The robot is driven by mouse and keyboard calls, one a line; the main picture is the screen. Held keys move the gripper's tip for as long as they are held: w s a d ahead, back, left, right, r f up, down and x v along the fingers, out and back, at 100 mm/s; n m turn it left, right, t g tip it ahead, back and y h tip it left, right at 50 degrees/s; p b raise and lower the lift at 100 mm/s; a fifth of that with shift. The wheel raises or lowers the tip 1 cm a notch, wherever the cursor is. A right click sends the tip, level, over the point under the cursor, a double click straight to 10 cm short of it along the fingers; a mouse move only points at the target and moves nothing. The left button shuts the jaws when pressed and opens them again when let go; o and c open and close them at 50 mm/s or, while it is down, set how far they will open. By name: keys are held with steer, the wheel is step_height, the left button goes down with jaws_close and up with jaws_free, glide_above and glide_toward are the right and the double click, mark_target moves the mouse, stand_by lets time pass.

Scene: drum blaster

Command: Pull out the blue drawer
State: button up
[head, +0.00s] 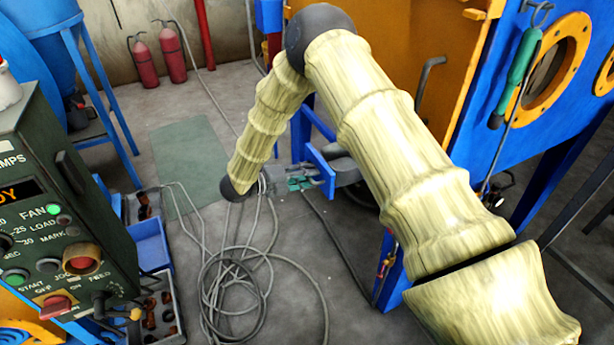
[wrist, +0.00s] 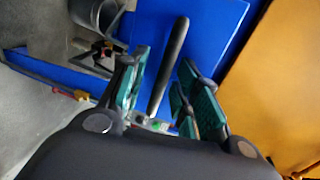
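A blue panel (wrist: 213,30), which looks like the front of the blue drawer, fills the upper middle of the wrist view. A dark bar handle (wrist: 170,65) stands in front of it, tilted in the picture. My gripper (wrist: 165,85) is open, with green pads on either side of the handle and gaps visible. I cannot tell whether either pad touches it. In the head view my gripper (head: 303,183) is low beside the orange and blue machine, at a small blue panel (head: 320,166). My arm hides part of this area, and the handle is not clear there.
Loose grey cables (head: 235,290) lie on the floor below my arm. A control box (head: 70,220) and a blue bin (head: 150,245) stand at the left. The machine's orange wall (wrist: 275,80) is close on the right in the wrist view. A green floor patch (head: 190,150) is mostly clear.

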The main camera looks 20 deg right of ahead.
steer(key=v, duration=1.2)
steer(key=shift+f, duration=0.1)
